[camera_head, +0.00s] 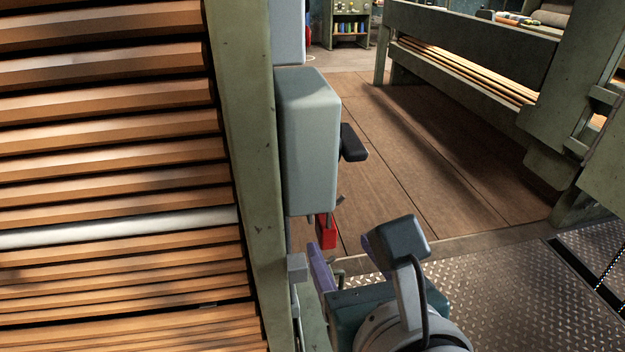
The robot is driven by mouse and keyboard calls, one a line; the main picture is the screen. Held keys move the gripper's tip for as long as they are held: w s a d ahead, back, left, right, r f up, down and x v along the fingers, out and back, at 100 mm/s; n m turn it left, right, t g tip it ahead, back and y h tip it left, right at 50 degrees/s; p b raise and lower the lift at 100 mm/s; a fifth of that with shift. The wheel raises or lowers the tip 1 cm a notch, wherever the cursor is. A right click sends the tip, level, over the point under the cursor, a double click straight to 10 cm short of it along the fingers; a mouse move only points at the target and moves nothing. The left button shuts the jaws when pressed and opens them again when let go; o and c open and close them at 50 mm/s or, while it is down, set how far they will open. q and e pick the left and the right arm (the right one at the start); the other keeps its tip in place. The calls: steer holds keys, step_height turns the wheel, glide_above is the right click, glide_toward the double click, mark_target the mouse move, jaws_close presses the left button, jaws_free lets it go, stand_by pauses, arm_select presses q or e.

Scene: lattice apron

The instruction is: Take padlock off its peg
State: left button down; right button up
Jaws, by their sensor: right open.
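The red padlock (326,235) hangs just below a grey box (308,140) on the green post's right side. Its upper part and the peg are small and partly hidden, so I cannot tell how it sits on the peg. My right gripper (342,258) comes up from the bottom, just below and to the right of the padlock. Its jaws are open, and a purple finger shows close under the padlock. I see nothing between the jaws. Contact with the padlock cannot be made out. My left gripper is out of view.
The green post (250,150) and a slatted wooden panel (110,150) fill the left side. A black handle (353,143) juts from the grey box above the padlock. A small grey block (297,268) sits low on the post. Open wooden floor (420,150) lies to the right.

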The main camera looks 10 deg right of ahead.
mark_target(330, 232)
steer(key=b+x, duration=0.3)
steer(key=x, duration=0.5)
steer(key=shift+a+f+b, duration=0.15)
steer(key=shift+b, duration=0.15)
steer(key=shift+w+f, duration=0.1)
steer(key=shift+w, duration=0.35)
jaws_close()
